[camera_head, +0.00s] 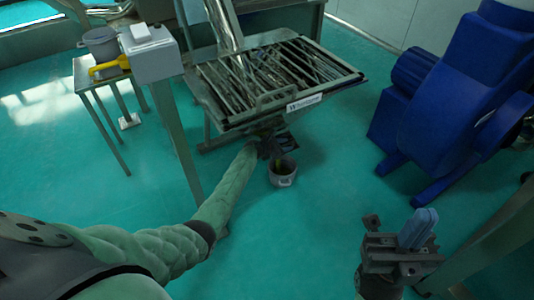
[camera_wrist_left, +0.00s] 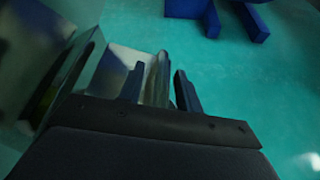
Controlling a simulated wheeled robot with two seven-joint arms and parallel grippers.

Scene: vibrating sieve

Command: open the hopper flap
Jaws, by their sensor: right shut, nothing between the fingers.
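The vibrating sieve (camera_head: 276,80) stands at the top centre of the head view, with a wide slatted tray and a label on its front edge. I cannot clearly pick out the hopper flap. My left gripper (camera_head: 270,146) is below the sieve's front edge, small and dark there. In the left wrist view its two dark blue fingers (camera_wrist_left: 160,90) are spread apart, with a shiny metal part (camera_wrist_left: 153,70) between or just beyond them. Contact cannot be told. My right gripper (camera_head: 418,230) is shut and empty at the lower right, away from the sieve.
A grey pot (camera_head: 283,176) stands on the floor below my left gripper. A large blue machine (camera_head: 460,90) stands at the right. A small table (camera_head: 88,78) with a pot and a yellow item is at the left, beside a white box on a post (camera_head: 152,58).

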